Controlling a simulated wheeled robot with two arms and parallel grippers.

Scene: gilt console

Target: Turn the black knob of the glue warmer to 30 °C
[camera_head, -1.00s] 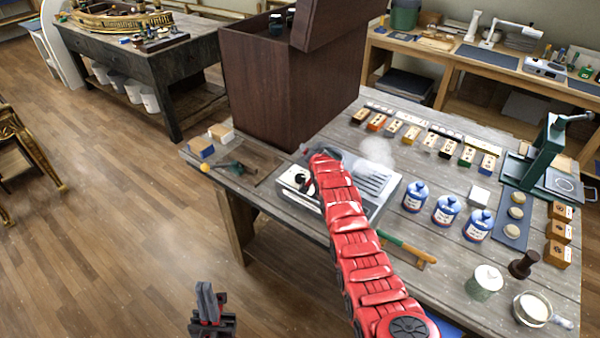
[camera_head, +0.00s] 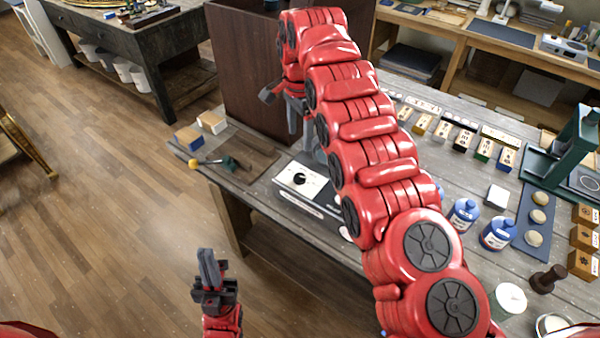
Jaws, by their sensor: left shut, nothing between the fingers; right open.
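The glue warmer (camera_head: 312,204) is a pale metal box near the table's front left edge. Its black knob (camera_head: 300,179) sits on the light front panel; its marks are too small to read. My red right arm crosses above the warmer and hides its right part. My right gripper (camera_head: 291,122) hangs above and behind the knob, apart from it, pointing down; it is open. My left gripper (camera_head: 207,262) is low at the front, over the floor and clear of the table, its fingers together and empty.
A dark wooden cabinet (camera_head: 240,75) stands behind the warmer. Small blocks (camera_head: 212,122) and a yellow-tipped tool (camera_head: 215,162) lie to the left. Blue-capped jars (camera_head: 463,214) and a green press (camera_head: 575,150) stand to the right. Floor in front is free.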

